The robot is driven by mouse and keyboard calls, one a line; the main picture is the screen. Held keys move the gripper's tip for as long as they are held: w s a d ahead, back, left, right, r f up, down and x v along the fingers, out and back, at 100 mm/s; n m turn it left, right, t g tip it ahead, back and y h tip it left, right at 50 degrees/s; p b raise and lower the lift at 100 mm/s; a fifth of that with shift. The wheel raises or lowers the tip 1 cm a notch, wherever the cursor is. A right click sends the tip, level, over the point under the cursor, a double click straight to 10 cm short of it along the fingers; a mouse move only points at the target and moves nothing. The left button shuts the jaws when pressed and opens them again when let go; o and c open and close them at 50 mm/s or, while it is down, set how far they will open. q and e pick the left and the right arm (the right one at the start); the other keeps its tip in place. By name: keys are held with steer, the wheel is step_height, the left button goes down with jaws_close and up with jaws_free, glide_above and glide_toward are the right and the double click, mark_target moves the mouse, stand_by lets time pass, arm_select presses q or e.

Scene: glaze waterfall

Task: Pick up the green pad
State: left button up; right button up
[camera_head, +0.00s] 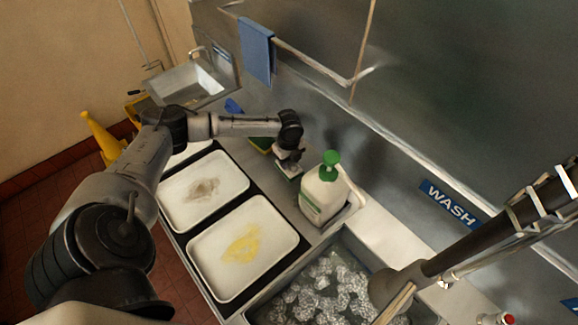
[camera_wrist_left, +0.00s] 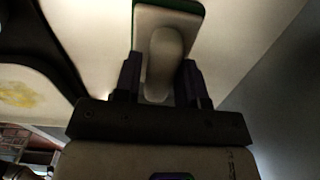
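The green pad shows as a thin green edge (camera_wrist_left: 189,5) under a pale grey holder with a rounded handle (camera_wrist_left: 158,50) in the left wrist view. In the head view the pale holder (camera_head: 288,172) sits on the counter left of the white bottle, mostly covered by my gripper. My left gripper (camera_head: 288,158) is over it, and in the left wrist view its two dark fingers (camera_wrist_left: 160,85) stand on either side of the handle, with a small gap showing. The green underside is mostly hidden. My right gripper is not in view.
A white bottle with a green pump (camera_head: 325,190) stands close to the right of my left gripper. Two white trays (camera_head: 270,205) with food residue lie to the left and front. A sink with suds (camera_head: 325,285) is in front, and a steel wall behind.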

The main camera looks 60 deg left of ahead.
arm_select(q)
steer(key=c, duration=0.6)
steer(key=shift+r, duration=0.15)
steer(key=shift+r, duration=0.3)
step_height(320, 180, up, 4)
steer(key=shift+s+d+f, duration=0.1)
steer(key=shift+s+f, duration=0.05)
steer(key=s+d+r+p, duration=0.1)
steer(key=s+d+r, duration=0.5)
steer(key=s+d, duration=0.1)
steer(key=shift+s+d+r, duration=0.2)
steer(key=shift+s, duration=0.55)
